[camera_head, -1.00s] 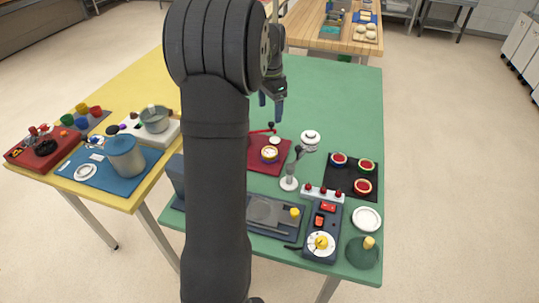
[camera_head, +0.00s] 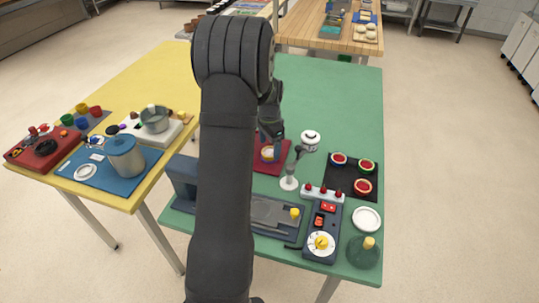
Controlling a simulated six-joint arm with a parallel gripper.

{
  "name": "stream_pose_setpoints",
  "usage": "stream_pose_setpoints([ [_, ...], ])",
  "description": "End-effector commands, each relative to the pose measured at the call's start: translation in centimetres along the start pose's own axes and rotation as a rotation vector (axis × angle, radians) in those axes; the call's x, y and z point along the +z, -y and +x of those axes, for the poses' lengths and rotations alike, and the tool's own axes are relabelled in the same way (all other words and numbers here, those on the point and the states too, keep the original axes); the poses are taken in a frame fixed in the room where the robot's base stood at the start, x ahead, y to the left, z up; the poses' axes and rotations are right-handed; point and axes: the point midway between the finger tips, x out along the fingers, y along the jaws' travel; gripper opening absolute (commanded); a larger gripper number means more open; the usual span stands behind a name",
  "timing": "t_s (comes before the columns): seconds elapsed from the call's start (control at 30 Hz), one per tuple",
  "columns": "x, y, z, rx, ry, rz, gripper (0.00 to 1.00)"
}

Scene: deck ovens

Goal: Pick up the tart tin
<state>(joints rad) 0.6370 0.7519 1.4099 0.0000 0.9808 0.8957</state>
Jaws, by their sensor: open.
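A small round tin (camera_head: 267,155) with a pale top and yellowish rim sits on a dark red mat (camera_head: 282,162) on the green table. My gripper (camera_head: 269,143) is open, pointing down just above or around this tin; its fingers partly cover it, and I cannot tell if they touch it. On a black mat (camera_head: 344,186) to the right stand round tins with red tops: a blue-rimmed one (camera_head: 338,159), a green-rimmed one (camera_head: 366,165) and a red one (camera_head: 362,186).
A grey stand with a round white head (camera_head: 310,137) rises close right of the gripper. In front are a dark control box with a dial (camera_head: 321,243), a white plate (camera_head: 367,219) and a green dome (camera_head: 363,253). The back of the green table (camera_head: 335,95) is clear.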

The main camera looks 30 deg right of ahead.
Motion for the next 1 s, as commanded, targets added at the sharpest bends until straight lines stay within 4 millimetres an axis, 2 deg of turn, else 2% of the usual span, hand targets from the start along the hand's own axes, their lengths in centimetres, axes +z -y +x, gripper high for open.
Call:
stream_pose_setpoints([
  [0.03,0.0,0.0,0.8,0.001,0.001,0.000,0.75],
  [0.17,0.0,0.0,2.0,0.000,0.000,-0.001,0.75],
  [0.4,0.0,0.0,2.2,-0.001,-0.001,-0.001,0.75],
  [0.43,0.0,0.0,2.2,-0.001,-0.001,-0.001,0.73],
  [0.6,0.0,0.0,2.1,-0.001,0.000,-0.001,0.40],
  [0.7,0.0,0.1,2.1,-0.001,-0.001,-0.001,0.23],
  [0.9,0.0,0.1,2.0,-0.001,-0.001,-0.001,0.23],
  [1.0,-0.1,0.1,1.3,-0.002,-0.002,-0.001,0.23],
])
